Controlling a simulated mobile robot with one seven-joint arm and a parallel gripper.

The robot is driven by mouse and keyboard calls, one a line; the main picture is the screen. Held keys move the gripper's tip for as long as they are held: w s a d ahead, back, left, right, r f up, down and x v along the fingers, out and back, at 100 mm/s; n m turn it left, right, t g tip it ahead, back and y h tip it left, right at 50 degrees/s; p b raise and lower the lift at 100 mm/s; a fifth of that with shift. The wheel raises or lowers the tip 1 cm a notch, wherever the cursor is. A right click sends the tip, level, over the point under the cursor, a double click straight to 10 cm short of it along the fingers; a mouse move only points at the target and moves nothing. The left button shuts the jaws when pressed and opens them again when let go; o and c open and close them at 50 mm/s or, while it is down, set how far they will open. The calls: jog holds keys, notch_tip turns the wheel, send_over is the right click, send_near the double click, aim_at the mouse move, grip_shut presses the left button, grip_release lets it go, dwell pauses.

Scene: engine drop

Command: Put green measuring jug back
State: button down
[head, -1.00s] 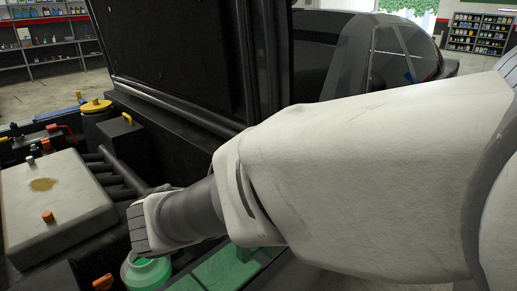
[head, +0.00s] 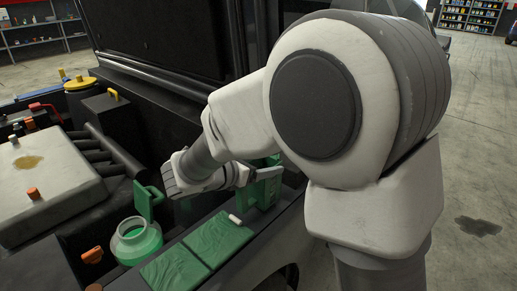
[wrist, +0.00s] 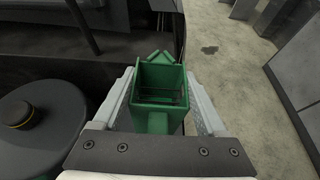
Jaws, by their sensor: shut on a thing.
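The green measuring jug (head: 264,187) is a dark green, square-sided open vessel beside the engine bay's right edge. In the wrist view the jug (wrist: 160,80) stands between the two grey fingers, and I look down into its open top. My gripper (wrist: 158,105) is shut on the jug. In the head view my gripper (head: 250,176) is partly hidden by my arm. The jug is over or at the far end of green pads (head: 215,240); I cannot tell whether it touches them.
A small white cylinder (head: 235,219) lies on the pads. The pale engine cover (head: 45,175) is at the left. Open floor (head: 480,190) is at the right.

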jog(key=shift+f, duration=0.55)
grip_release()
jog(key=shift+f, duration=0.1)
jog(key=shift+f, duration=0.1)
